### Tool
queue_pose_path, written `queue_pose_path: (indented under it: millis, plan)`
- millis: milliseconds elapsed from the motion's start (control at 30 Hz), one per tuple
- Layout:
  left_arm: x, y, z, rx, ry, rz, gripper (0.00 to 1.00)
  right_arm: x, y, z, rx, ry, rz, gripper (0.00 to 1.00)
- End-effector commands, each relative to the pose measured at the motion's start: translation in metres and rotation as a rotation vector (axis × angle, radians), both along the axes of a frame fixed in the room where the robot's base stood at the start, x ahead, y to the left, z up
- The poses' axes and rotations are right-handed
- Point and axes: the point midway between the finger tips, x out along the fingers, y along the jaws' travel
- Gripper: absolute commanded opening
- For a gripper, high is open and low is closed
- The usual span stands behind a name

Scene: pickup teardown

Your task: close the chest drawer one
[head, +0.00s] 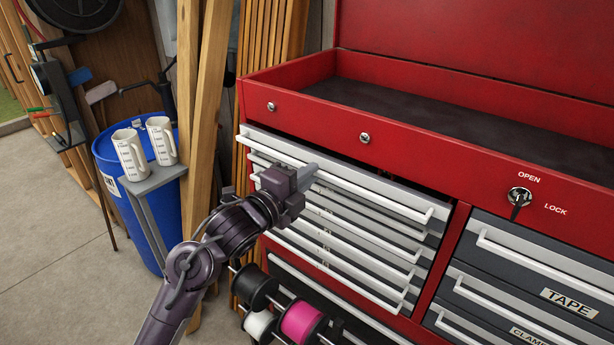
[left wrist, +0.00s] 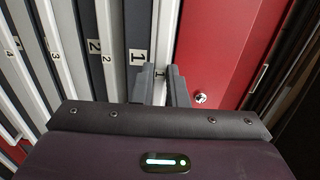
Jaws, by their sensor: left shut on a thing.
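The red tool chest (head: 430,135) fills the right half of the head view. Its left column holds several grey drawers with long white handles. In the left wrist view the fingers (left wrist: 162,88) are shut around the white handle bar (left wrist: 164,40), beside the label "1". The fingers hide part of the bar. My right gripper is not in view.
A blue bin (head: 150,225) and a small stand with two white measuring jugs (head: 130,153) are at the left. Wooden planks (head: 208,100) lean beside the chest. Spools (head: 300,320) are below my left arm. A key lock (head: 520,198) is on the red front.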

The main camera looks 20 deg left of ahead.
Motion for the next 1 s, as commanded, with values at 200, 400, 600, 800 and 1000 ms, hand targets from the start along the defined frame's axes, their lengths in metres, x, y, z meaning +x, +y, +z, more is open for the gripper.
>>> queue_pose_path:
  millis: [200,400,600,800,1000]
  plan:
    - [0.007,-0.003,-0.002,0.000,0.001,-0.003,0.00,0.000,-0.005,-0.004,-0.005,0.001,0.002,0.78]
    - [0.027,-0.011,-0.001,0.001,0.001,-0.003,0.00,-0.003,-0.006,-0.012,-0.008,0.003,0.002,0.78]
    - [0.030,-0.011,-0.001,0.000,0.002,-0.002,0.00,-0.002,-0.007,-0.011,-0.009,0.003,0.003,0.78]
    - [0.030,-0.011,0.000,-0.001,0.001,-0.002,0.22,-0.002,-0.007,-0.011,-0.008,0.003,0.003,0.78]
    - [0.030,-0.011,0.000,-0.001,0.001,-0.001,0.35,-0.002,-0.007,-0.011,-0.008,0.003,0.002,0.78]
